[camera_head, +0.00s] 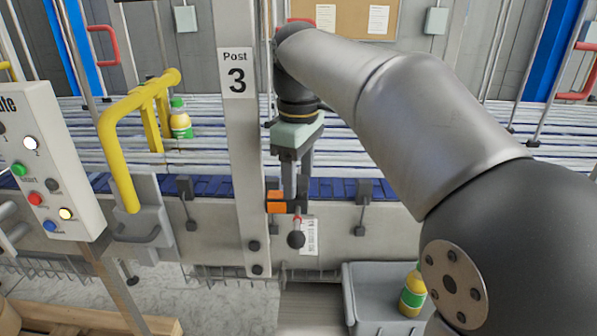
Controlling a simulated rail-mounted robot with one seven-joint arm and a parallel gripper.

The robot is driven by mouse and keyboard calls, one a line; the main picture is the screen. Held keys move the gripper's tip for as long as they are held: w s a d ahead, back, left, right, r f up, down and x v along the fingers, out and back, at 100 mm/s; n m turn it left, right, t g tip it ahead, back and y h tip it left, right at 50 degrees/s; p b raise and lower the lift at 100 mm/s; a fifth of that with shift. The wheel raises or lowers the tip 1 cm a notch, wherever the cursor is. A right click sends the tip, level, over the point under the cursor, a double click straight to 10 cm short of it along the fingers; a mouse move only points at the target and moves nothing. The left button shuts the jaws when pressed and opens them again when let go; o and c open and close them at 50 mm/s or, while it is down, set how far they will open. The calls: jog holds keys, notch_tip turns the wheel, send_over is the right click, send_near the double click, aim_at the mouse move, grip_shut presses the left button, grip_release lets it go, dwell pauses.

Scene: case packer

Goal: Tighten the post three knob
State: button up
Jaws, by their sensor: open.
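The post labelled "Post 3" (238,130) stands upright left of centre in the head view. A dark round knob (296,239) with a red collar sits low to the right of the post, beside an orange block (276,207) on a dark bracket. My gripper (296,194) points down just above this knob, with its fingers at the bracket's height. It is open, and I see nothing held in it. I cannot tell whether the fingers touch the bracket. Two smaller dark knobs or bolts (255,257) sit on the post's lower end.
A yellow handle (118,160) and a button panel (50,165) stand to the left. A bottle (180,120) is on the conveyor (370,150) behind. A grey bin (365,275) with another bottle (412,290) is below right. A wooden pallet (85,318) lies lower left.

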aim_at(298, 179)
jog(key=c, duration=1)
jog(key=shift+r+m+p, duration=0.15)
jog(key=shift+m+p, duration=0.3)
jog(key=shift+m, duration=0.35)
jog(key=m, duration=0.3)
jog(key=shift+p, duration=0.35)
jog(key=o, duration=1)
notch_tip(298, 179, up, 17)
jog(key=p, duration=0.3)
jog(key=shift+r, duration=0.1)
